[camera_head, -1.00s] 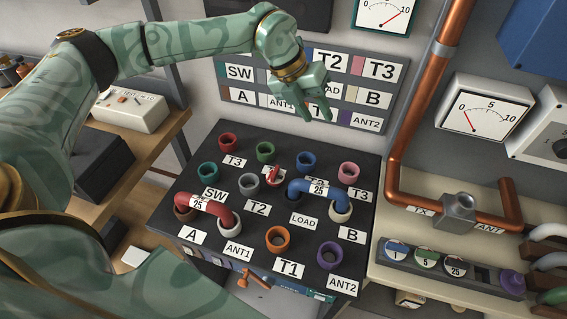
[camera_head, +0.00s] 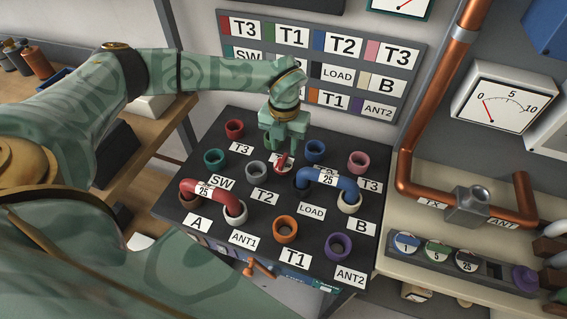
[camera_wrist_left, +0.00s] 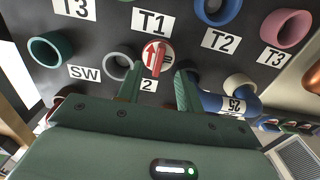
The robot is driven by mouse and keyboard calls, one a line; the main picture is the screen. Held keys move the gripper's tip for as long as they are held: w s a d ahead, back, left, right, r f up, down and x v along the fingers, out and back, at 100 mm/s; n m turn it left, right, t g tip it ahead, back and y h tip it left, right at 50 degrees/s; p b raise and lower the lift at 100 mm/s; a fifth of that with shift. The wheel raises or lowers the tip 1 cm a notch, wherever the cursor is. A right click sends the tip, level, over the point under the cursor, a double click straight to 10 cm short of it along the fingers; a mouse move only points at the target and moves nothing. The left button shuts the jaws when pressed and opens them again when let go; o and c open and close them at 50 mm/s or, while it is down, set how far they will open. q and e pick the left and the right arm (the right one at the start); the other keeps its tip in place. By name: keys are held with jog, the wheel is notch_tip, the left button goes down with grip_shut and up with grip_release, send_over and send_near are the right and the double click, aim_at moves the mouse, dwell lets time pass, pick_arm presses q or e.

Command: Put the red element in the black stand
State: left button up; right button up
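The black stand (camera_head: 491,269) is on the beige shelf at the right, holding round pieces marked 1, 5 and 25. My right gripper is not in view.
The dark panel (camera_head: 262,215) carries coloured ring sockets close around the element. A red U-link (camera_head: 212,194) and a blue U-link (camera_head: 333,178) bridge some sockets. A copper pipe (camera_head: 425,130) rises between the panel and the meter (camera_head: 503,104).

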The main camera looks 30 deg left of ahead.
aim_at(283, 159)
pick_arm(q)
jog(key=f, duration=0.4)
jog(key=shift+s+f+b, duration=0.25)
jog(key=shift+f+b, duration=0.15)
grip_shut()
